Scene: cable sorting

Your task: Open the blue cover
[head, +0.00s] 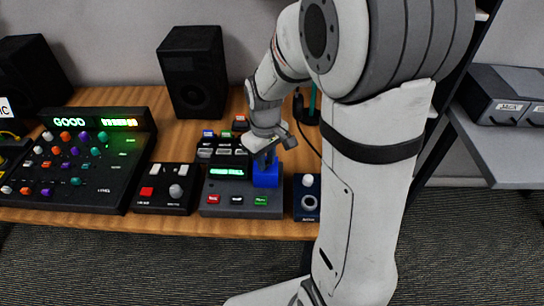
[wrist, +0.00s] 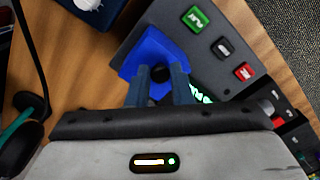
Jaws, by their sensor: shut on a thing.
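The blue cover (head: 267,177) is at the right end of a dark grey device (head: 225,203) with a green display, on the wooden table. My gripper (head: 265,158) reaches down onto the cover from above. In the wrist view the blue cover (wrist: 158,45) lies at and between the tips of my two fingers (wrist: 160,78), which are shut on it with a gap between them. A dark round part shows between the fingers. The fingers hide part of the cover, so I cannot tell how far it is raised.
A mixer panel (head: 75,160) with coloured knobs and a small black box (head: 166,188) stand to the left. A small dark blue box (head: 307,197) is close on the right. A black speaker (head: 194,72) stands behind. A dark cable (wrist: 30,50) runs beside my gripper.

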